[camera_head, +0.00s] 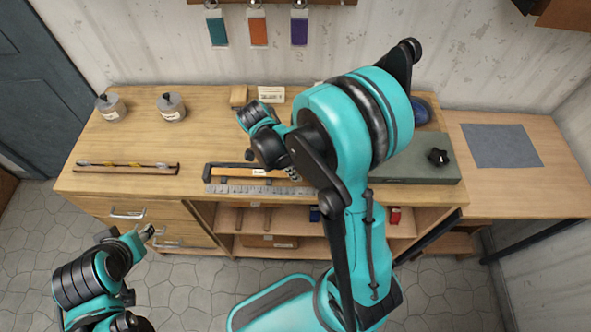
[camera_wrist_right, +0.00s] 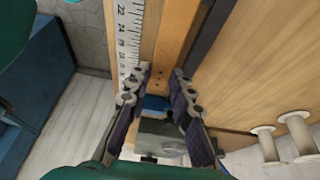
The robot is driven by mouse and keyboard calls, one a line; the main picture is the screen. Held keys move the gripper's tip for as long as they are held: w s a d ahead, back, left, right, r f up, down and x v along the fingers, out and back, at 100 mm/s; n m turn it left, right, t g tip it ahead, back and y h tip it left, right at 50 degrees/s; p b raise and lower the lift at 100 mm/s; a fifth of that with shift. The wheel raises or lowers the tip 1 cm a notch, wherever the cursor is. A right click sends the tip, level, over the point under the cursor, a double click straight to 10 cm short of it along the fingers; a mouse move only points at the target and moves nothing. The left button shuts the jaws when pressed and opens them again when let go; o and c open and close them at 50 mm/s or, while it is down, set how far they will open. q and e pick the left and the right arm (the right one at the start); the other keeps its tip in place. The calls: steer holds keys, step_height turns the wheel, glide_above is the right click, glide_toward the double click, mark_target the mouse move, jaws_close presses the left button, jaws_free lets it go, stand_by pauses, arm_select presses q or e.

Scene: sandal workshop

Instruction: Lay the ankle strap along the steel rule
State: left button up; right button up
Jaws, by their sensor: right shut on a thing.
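The steel rule (camera_head: 258,190) lies along the front edge of the bench; its numbered scale also shows in the right wrist view (camera_wrist_right: 129,40). An orange-tan strip, which looks like the ankle strap (camera_head: 232,171), runs beside the rule on its far side. In the right wrist view the strap (camera_wrist_right: 176,40) passes between the fingers, with small dark holes near them. My right gripper (camera_wrist_right: 165,82) is shut on the strap at the rule's right end; in the head view my arm partly hides it. My left gripper (camera_head: 147,233) is in front of the drawers, away from the bench top; its fingers are too small to judge.
A dark bar (camera_head: 212,168) borders the strap's far side. A narrow rack (camera_head: 125,168) and two metal weights (camera_head: 172,106) stand at left. A grey-green slab (camera_head: 425,166) with a black knob lies at right. The bench's middle left is clear.

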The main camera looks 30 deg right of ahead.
steer(key=shift+f+b, duration=0.45)
steer(key=shift+b, duration=0.1)
steer(key=o, duration=0.9)
steer(key=shift+r, duration=0.1)
